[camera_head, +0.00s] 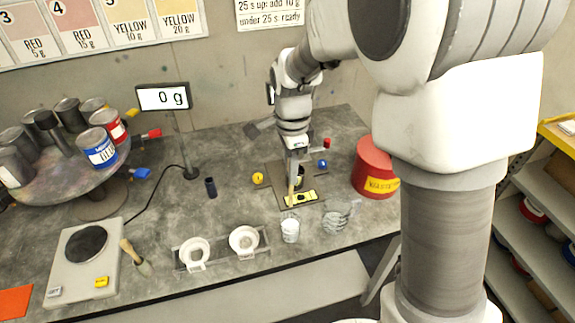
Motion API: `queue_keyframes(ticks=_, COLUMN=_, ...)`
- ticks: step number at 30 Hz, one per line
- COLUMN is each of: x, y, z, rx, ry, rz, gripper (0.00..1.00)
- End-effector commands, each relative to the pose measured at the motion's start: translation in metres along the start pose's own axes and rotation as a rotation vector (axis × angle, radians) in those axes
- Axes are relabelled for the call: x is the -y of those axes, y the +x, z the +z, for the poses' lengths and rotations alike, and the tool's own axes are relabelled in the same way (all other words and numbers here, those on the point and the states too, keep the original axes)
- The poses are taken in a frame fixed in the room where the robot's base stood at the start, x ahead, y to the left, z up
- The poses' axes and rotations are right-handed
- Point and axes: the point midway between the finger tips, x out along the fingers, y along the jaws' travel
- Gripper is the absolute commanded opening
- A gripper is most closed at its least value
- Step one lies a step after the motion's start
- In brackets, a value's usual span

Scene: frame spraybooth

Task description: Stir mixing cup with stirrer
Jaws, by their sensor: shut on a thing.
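My gripper (294,168) points down over the back middle of the bench and is shut on a thin tan stick, which looks like the stirrer (291,191). The stirrer hangs nearly upright, and its lower end is close to a yellow and black item (301,198) on a dark mat. I cannot tell whether it touches that item. A small whitish cup (290,231), which may be the mixing cup, stands just in front of it, nearer the bench's front edge. The stirrer appears outside this cup. What the cup holds is too small to tell.
Clear cups (338,216) stand to the right, before a red waste bin (374,168). Two white strainers (243,240) sit in a rack to the left. A scale (87,250), brush (136,258) and round stand of cans (72,160) are further left.

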Motion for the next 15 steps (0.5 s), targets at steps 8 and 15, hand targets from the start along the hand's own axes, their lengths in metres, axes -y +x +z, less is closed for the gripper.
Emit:
queue_keyframes(ticks=8, x=-0.001, y=0.018, z=0.000, rx=0.000, ry=0.000, rz=0.001, gripper=0.00)
queue_keyframes(ticks=15, x=-0.001, y=0.037, z=0.000, rx=0.000, ry=0.000, rz=0.001, gripper=0.00)
